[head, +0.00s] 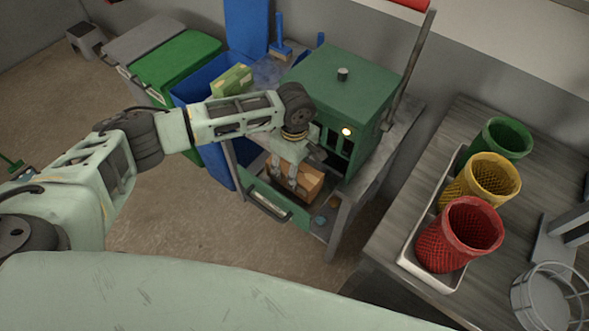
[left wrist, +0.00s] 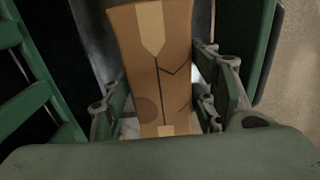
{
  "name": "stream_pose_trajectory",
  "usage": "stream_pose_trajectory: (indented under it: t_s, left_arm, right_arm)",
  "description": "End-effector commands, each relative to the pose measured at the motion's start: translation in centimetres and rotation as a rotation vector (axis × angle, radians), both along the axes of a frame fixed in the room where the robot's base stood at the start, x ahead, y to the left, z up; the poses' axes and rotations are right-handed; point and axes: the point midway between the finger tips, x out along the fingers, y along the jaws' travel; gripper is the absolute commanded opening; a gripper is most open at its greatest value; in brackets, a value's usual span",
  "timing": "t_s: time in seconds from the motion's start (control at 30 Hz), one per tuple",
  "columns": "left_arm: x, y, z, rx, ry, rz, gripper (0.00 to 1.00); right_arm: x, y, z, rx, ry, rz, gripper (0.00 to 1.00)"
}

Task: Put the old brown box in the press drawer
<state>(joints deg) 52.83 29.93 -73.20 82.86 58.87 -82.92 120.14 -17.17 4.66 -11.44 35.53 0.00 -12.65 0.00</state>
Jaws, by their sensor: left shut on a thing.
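The old brown box (head: 309,183) is at the open green press drawer (head: 277,202), below the green press (head: 351,90). My left gripper (head: 292,183) reaches down over the drawer and is shut on the box. In the left wrist view the box (left wrist: 158,70), with pale tape and dark crack lines, sits between the two fingers of my left gripper (left wrist: 160,110). Whether the box touches the drawer floor is hidden. My right gripper is not in view.
A blue bin (head: 215,160) with a green-and-tan box (head: 232,80) on it stands left of the press. A green-lidded bin (head: 178,60) is beyond it. Red (head: 460,236), yellow (head: 481,180) and green (head: 500,140) baskets stand on the right table.

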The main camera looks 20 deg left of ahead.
Motion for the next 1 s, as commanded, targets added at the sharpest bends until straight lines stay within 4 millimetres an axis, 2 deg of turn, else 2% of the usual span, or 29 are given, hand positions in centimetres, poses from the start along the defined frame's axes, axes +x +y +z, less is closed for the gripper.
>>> stream_pose_trajectory:
  t_s: [0.13, 0.5, 0.53, 0.6, 0.73, 1.0]
  left_arm:
    - [0.0, 0.0, -1.5, 0.0, 0.0, 0.0, 0.27]
    - [0.0, 0.0, -2.0, 0.0, 0.0, 0.0, 0.27]
    - [0.0, 0.0, -2.1, 0.0, 0.0, 0.0, 0.55]
    - [0.0, 0.0, -2.0, 0.001, 0.0, 0.0, 0.61]
    - [0.0, 0.0, -2.0, 0.001, 0.0, 0.0, 0.72]
    - [0.0, 0.0, -2.0, 0.0, -0.001, 0.0, 0.73]
  right_arm:
    - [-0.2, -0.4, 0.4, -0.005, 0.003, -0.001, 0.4]
    - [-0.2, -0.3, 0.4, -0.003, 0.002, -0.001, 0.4]
    - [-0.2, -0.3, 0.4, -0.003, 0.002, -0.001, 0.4]
    - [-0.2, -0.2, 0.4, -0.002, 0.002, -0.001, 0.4]
    - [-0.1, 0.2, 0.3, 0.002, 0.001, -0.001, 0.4]
    - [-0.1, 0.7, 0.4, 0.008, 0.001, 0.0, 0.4]
